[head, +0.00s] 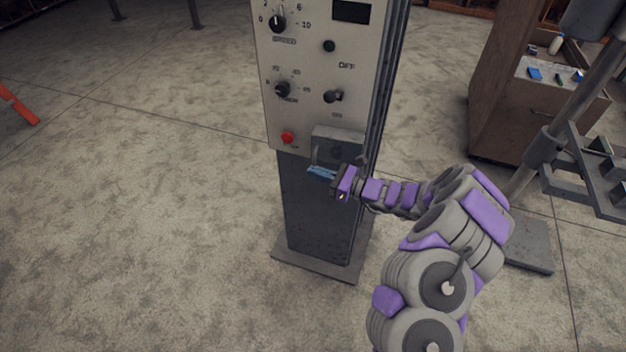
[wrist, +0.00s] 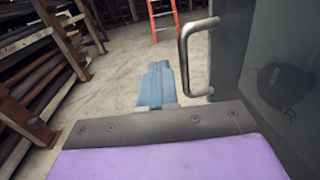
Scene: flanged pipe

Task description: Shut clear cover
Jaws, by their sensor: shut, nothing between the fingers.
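The clear cover (wrist: 255,60) shows in the wrist view as a dark see-through panel along the right side, with a round dark shape visible through it. Its bent metal handle (wrist: 188,60) stands out from its left side. In the head view the cover seems to be the small grey box-like part (head: 338,146) low on the control panel; how far open it stands is hard to tell. My gripper (head: 320,172) has its blue fingers together, just below that part. In the wrist view my gripper (wrist: 158,80) is shut and empty, left of the handle, with a narrow gap between them.
The control panel (head: 325,60) with knobs and a red button (head: 287,137) stands on a dark pedestal (head: 318,210). A wooden cabinet (head: 510,90) and a metal stand (head: 590,165) are at the right. Open concrete floor lies left. A pipe rack (wrist: 40,70) shows in the wrist view.

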